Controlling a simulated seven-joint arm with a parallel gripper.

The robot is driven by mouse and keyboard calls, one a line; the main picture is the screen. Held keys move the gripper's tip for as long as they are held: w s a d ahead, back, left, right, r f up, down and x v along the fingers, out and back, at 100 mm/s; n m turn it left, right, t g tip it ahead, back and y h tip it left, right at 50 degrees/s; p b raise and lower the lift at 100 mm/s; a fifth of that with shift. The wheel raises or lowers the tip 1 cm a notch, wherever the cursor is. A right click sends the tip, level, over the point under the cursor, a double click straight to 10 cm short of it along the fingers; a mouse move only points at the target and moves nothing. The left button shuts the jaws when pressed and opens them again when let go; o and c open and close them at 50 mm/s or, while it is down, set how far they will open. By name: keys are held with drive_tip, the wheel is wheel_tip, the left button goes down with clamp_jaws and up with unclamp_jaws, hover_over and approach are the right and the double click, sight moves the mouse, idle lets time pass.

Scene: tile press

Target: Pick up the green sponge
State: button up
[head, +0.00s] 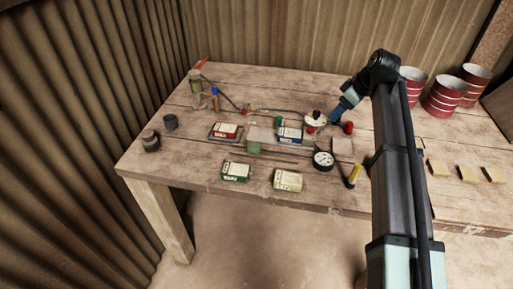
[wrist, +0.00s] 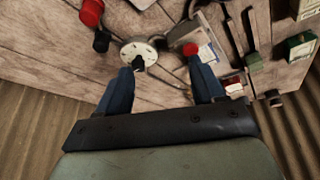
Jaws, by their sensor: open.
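A small green block (head: 254,148), the only sponge-like green thing I make out, sits mid-table beside dark metal bars. I cannot tell for sure that it is the sponge. A green piece (wrist: 255,63) on a dark strip at the right of the wrist view looks like the same thing. My gripper (head: 335,114) is above the table to the right of it, by a white disc with a black knob (head: 316,119). In the wrist view my gripper (wrist: 161,75) has its blue fingers wide apart with nothing held, near the disc (wrist: 139,53).
Red (head: 225,131), blue (head: 289,135), green (head: 236,172) and cream (head: 288,181) boxes lie around the block. A round gauge (head: 323,160) and a yellow-handled tool (head: 353,175) are at right. Yellow blocks (head: 467,173) and red drums (head: 444,95) stand farther right. Corrugated walls border the table.

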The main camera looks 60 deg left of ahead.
sight(255, 144)
drive_tip(key=s+a+r+n+g+h, duration=0.1)
drive_tip(key=s+a+n, duration=0.25)
drive_tip(key=s, duration=0.75)
drive_tip(key=s+a+r+n+g+h, duration=0.1)
drive_tip(key=s+a+n+h, duration=0.3)
drive_tip(key=s, duration=0.7)
drive_tip(key=s+a+f, duration=0.1)
drive_tip(key=f, duration=0.3)
drive_tip(key=s+a+f+y, duration=0.1)
drive_tip(key=f, duration=0.3)
drive_tip(key=s+a+f+y, duration=0.1)
drive_tip(key=f, duration=0.3)
drive_tip(key=shift+s+a+f+m, duration=0.2)
drive_tip(key=shift+a+f+m, duration=0.15)
drive_tip(key=shift+c, duration=0.4)
drive_tip(key=c, duration=1)
